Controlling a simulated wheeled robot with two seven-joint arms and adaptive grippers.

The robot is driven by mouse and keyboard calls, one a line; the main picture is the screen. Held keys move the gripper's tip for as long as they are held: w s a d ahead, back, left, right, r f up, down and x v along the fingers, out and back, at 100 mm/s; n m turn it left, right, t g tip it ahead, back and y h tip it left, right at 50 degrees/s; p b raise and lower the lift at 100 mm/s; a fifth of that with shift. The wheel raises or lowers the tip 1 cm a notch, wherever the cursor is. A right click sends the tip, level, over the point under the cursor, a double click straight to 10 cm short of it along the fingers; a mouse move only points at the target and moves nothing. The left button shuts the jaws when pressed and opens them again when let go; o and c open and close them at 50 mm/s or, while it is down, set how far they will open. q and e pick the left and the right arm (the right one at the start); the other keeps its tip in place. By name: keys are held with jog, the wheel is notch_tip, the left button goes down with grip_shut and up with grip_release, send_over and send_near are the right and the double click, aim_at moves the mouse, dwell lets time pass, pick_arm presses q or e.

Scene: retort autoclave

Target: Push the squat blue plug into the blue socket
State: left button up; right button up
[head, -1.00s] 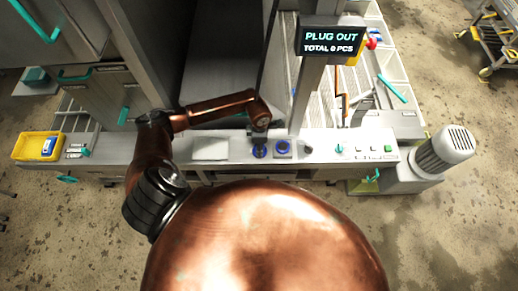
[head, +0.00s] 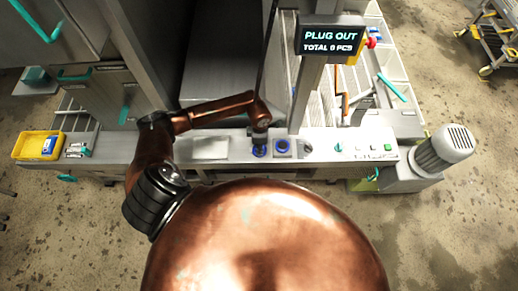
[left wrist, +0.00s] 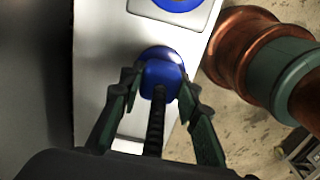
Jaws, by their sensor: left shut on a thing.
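My left gripper (head: 260,137) points down at the front control panel in the head view. In the left wrist view its two dark fingers (left wrist: 161,86) are shut on the squat blue plug (left wrist: 161,72), with a black cable running back from it between the fingers. In the head view the blue plug (head: 259,151) shows just below the gripper, low over or on the panel; whether it touches is unclear. To its right is a blue ring on a square plate, the blue socket (head: 282,146), partly seen at the top of the wrist view (left wrist: 180,3). My right gripper is out of view.
The control panel (head: 325,147) has a dark knob, several small switches and a green button right of the socket. A post holds a display (head: 332,39) reading "PLUG OUT, TOTAL 0 PCS". A yellow bin (head: 22,147) stands at the left end. A flat pale plate (head: 211,147) lies left of the plug.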

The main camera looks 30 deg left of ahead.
pick_arm(q)
jog(key=shift+c, duration=1)
jog(key=shift+r, duration=0.1)
jog(key=shift+r, duration=0.25)
notch_tip(320, 180, up, 2)
jog(key=shift+w+r+b, duration=0.1)
jog(key=shift+b, duration=0.6)
jog(key=s+d+r+b, duration=0.2)
jog(key=s+d+r, duration=0.7)
jog(key=s+r, duration=0.1)
jog(key=shift+s+b, duration=0.3)
jog(key=shift+s, duration=0.25)
jog(key=shift+w+a, duration=0.1)
